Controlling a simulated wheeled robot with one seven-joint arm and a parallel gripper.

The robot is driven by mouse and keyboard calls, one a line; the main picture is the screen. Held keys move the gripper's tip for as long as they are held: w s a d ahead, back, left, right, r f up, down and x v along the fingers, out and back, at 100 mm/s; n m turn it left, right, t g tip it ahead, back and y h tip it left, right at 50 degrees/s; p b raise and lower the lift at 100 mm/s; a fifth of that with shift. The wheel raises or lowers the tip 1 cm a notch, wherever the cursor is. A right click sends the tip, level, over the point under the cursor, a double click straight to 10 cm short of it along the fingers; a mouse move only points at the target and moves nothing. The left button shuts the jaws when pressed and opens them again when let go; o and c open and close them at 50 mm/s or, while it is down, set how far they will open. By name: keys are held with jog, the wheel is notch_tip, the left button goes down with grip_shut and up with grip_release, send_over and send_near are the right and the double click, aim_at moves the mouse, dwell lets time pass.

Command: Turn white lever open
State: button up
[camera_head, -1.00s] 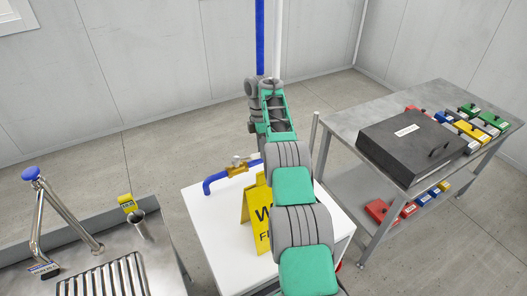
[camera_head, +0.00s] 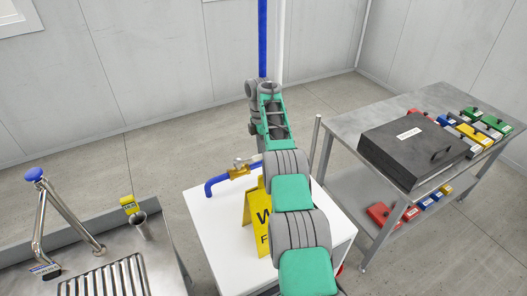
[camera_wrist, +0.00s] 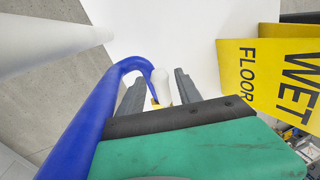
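The white lever (camera_wrist: 162,86) shows in the wrist view between my two fingers, with a visible gap on each side. My gripper (camera_wrist: 160,88) is open, its dark fingers either side of the lever. Part of a brass valve (camera_wrist: 154,101) shows beside the lever's base. In the head view the brass valve (camera_head: 239,171) sits on a blue pipe (camera_head: 215,187) over a white block; a small pale part is on top of it. The blue pipe also shows curving left of my fingers in the wrist view (camera_wrist: 92,120). My gripper's fingers are hidden behind my arm in the head view.
A yellow wet-floor sign (camera_head: 253,212) stands right of the valve on the white block (camera_head: 208,237). In the wrist view a white pipe (camera_wrist: 50,42) crosses the upper left. A metal sink counter (camera_head: 125,255) is at left and a grey bench (camera_head: 345,118) with boxes at right.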

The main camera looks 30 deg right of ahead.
jog(key=shift+r, duration=0.1)
notch_tip(320, 180, up, 2)
jog(key=shift+r, duration=0.1)
jog(key=shift+s+r+b, duration=0.1)
jog(key=shift+r+b, duration=0.2)
jog(key=shift+b, duration=0.45)
jog(key=s+a+r+b, duration=0.2)
jog(key=s+r+b, duration=0.1)
jog(key=s+r, duration=0.2)
jog(key=s+a+r+b, duration=0.2)
jog(key=s+r+b, duration=0.2)
jog(key=s, duration=0.4)
jog(key=shift+a+r, duration=0.25)
jog(key=shift+r, duration=0.25)
jog(key=shift+c, duration=0.2)
